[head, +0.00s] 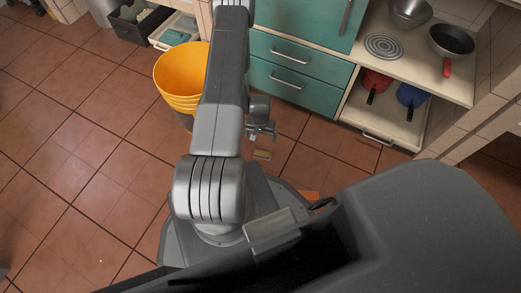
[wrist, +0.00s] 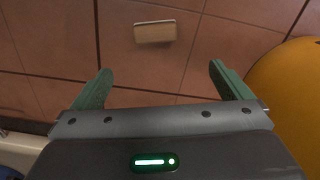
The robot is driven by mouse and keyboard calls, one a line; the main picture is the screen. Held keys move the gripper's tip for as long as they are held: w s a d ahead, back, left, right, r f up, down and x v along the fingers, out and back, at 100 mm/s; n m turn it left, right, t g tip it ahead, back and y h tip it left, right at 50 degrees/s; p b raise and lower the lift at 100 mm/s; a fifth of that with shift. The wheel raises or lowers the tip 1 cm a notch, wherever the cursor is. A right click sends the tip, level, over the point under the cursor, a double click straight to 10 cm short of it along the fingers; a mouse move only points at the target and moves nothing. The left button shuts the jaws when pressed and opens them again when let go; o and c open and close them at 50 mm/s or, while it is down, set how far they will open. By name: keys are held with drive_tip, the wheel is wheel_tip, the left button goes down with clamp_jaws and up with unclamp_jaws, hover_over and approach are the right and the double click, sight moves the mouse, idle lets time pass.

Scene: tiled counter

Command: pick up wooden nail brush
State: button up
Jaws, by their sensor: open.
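The wooden nail brush (head: 262,155) is a small tan block lying on the tiled floor, just right of my arm in the head view. In the wrist view the brush (wrist: 155,32) lies near the top, ahead of the fingertips and between their lines. My gripper (wrist: 160,82) is open and empty, its two green fingers spread apart. In the head view my gripper (head: 262,131) shows beside the arm, just above the brush in the picture. The brush is not touched by the fingers in the wrist view.
A yellow bucket (head: 181,75) stands left of my arm; its side (wrist: 290,85) fills the right of the wrist view. Teal drawers (head: 290,65) and an open shelf with pans (head: 452,40) stand behind. Floor at left is clear.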

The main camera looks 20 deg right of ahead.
drive_tip(key=b, duration=0.3)
hover_over(262, 153)
drive_tip(key=w, duration=0.1)
wheel_tip(262, 153, down, 8)
drive_tip(key=shift+a+f, duration=0.1)
drive_tip(key=shift+f, duration=0.1)
drive_tip(key=f+b, duration=0.1)
drive_tip(key=f, duration=0.1)
drive_tip(key=s+f+b, duration=0.1)
drive_tip(key=f, duration=0.2)
drive_tip(key=shift+c, duration=0.5)
drive_tip(key=c, duration=1)
